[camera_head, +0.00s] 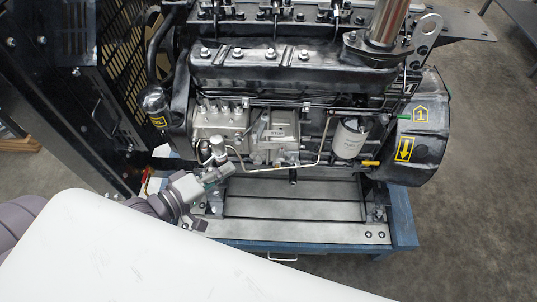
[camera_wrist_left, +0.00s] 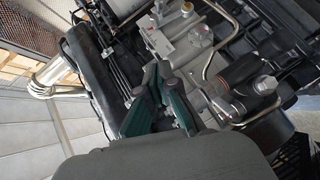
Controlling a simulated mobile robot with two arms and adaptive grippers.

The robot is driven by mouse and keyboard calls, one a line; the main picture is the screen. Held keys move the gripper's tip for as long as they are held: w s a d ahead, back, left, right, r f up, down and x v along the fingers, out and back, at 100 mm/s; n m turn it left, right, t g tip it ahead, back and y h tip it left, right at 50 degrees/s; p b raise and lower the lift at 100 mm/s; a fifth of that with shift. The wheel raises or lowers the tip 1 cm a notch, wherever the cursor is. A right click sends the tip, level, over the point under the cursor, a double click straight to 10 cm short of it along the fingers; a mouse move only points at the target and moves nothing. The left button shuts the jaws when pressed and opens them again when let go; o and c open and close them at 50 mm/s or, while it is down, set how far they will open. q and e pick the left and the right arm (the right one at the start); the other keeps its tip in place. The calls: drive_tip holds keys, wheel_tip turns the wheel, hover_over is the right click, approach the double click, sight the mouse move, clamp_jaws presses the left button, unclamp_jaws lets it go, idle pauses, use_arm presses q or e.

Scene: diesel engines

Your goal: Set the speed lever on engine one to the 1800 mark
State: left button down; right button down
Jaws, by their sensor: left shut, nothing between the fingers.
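Engine one (camera_head: 245,75) stands in the middle of the head view, with a yellow "1" sign (camera_head: 421,114) on its black housing at right. Its silver injection pump (camera_head: 222,122) is on the side facing me. I cannot make out the speed lever or its 1800 mark in either view. My left gripper (camera_head: 227,170) is low in front of the pump, pointing right, shut and empty. My right gripper is not in view.
A thin metal fuel pipe (camera_head: 290,167) runs just right of the gripper. A white filter (camera_head: 349,138) and yellow dipstick handle (camera_head: 368,163) are farther right. A blue stand (camera_head: 403,220) carries the engine. A black grille guard (camera_head: 127,42) rises at left. Floor at right is clear.

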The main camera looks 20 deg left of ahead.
sight(280, 154)
use_arm(q)
drive_tip(key=p+x, duration=0.1)
drive_tip(key=x, duration=0.8)
drive_tip(key=shift+w, duration=0.25)
drive_tip(key=shift+w+d+f+p, duration=0.1)
drive_tip(key=shift+d+f+p, duration=0.15)
drive_tip(key=shift+d, duration=0.3)
drive_tip(key=shift+w+d+f+p, duration=0.1)
drive_tip(key=shift+d+f+p, duration=0.15)
drive_tip(key=shift+d, duration=0.35)
drive_tip(key=shift+w+d+f, duration=0.1)
drive_tip(key=shift+d+f, duration=0.2)
drive_tip(key=shift+d, duration=0.35)
drive_tip(key=shift+w+d+r+p, duration=0.15)
drive_tip(key=shift+d+r+p, duration=0.2)
drive_tip(key=shift+p, duration=0.9)
drive_tip(key=shift+d+f+m+p, duration=0.2)
drive_tip(key=shift+d+m+p, duration=0.05)
drive_tip(key=shift+m+p, duration=0.05)
drive_tip(key=shift+f+g+y, duration=0.25)
drive_tip(key=shift+g+y, duration=0.05)
